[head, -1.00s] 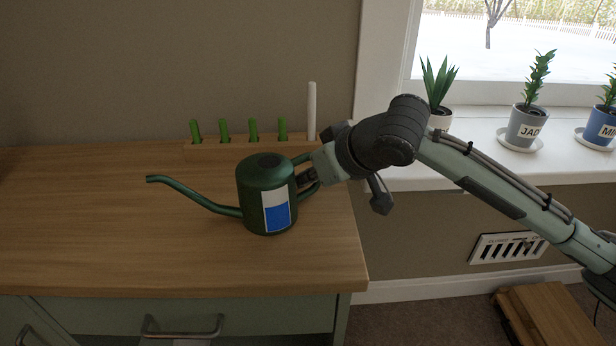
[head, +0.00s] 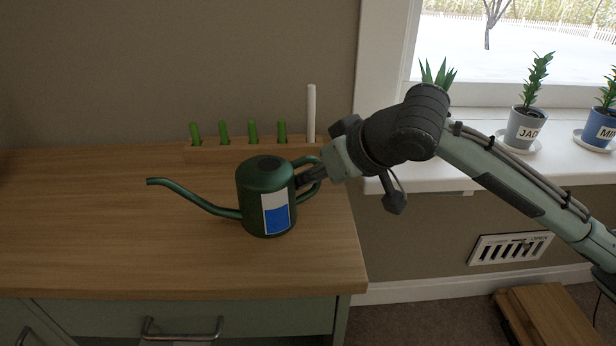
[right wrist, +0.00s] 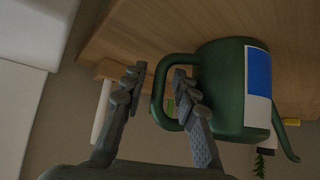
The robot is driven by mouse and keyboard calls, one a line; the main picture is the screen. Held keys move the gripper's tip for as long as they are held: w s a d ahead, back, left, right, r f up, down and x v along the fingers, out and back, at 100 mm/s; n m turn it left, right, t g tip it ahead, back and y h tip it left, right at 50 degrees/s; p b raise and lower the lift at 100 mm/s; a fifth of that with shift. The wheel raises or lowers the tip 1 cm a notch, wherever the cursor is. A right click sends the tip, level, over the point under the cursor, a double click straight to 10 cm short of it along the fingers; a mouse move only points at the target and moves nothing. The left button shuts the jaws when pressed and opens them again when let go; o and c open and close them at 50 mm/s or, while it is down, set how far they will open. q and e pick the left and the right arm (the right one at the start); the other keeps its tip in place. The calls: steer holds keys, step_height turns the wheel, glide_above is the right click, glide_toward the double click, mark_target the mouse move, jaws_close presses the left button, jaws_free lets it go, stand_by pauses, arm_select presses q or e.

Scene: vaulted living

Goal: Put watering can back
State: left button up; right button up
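The green watering can (head: 265,198) with a blue and white label stands upright on the wooden counter top (head: 110,225). Its spout points left and its handle is on the right. My right gripper (head: 308,177) is at the handle side, coming in from the right. In the right wrist view the fingers (right wrist: 160,78) are spread apart, with the outer part of the can's handle (right wrist: 158,97) between them. One finger overlaps the handle opening next to the can body (right wrist: 222,90). I see no clear grip on the handle. My left gripper is not in view.
A wooden block (head: 215,153) with several green sticks and a white stick (head: 311,112) stands along the wall behind the can. Potted plants (head: 524,127) line the windowsill at right. The counter left of the can is clear.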

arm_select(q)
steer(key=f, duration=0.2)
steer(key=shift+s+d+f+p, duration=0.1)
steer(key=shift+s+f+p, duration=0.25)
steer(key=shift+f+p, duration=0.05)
arm_select(e)
steer(key=v, duration=0.9)
steer(key=shift+s, duration=0.1)
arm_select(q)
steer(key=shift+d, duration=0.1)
